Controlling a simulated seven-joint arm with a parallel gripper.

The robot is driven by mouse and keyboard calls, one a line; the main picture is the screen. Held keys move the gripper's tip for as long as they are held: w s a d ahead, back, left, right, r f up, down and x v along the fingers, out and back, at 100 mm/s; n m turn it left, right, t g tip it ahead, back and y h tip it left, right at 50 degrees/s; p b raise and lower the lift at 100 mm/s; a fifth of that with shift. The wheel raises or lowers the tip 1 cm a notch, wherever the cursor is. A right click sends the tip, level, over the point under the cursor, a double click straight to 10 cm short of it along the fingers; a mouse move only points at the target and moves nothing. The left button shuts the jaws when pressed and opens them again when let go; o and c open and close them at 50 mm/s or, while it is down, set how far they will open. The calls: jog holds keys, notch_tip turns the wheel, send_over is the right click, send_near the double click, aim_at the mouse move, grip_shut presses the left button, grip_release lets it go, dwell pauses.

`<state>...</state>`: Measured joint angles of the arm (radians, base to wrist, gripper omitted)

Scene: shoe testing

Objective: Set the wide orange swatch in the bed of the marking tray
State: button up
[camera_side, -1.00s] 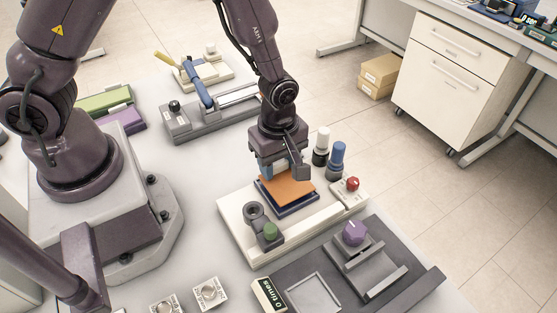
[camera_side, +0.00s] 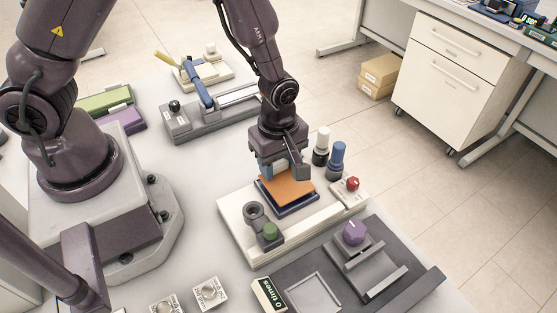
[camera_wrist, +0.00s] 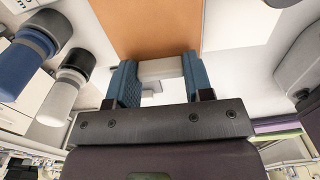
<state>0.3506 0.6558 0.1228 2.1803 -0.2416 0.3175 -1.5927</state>
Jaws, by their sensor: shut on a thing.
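The wide orange swatch (camera_side: 288,189) lies flat over a dark blue bed (camera_side: 291,209) on a cream tray unit (camera_side: 236,224). I cannot tell whether it rests fully on the bed or sits a little above it. The dark blue bed shows along its near edges. My gripper (camera_side: 286,171) is at the swatch's far edge, pointing down. In the wrist view my gripper (camera_wrist: 160,75) has its blue fingers shut on a pale block at the edge of the orange swatch (camera_wrist: 158,28).
White-capped (camera_side: 321,146) and blue-capped (camera_side: 337,158) bottles stand close behind the gripper. A dark grey fixture with a purple knob (camera_side: 354,232) lies in front. Bare table shows left of the cream unit.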

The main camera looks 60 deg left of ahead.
jog(key=shift+f, duration=0.75)
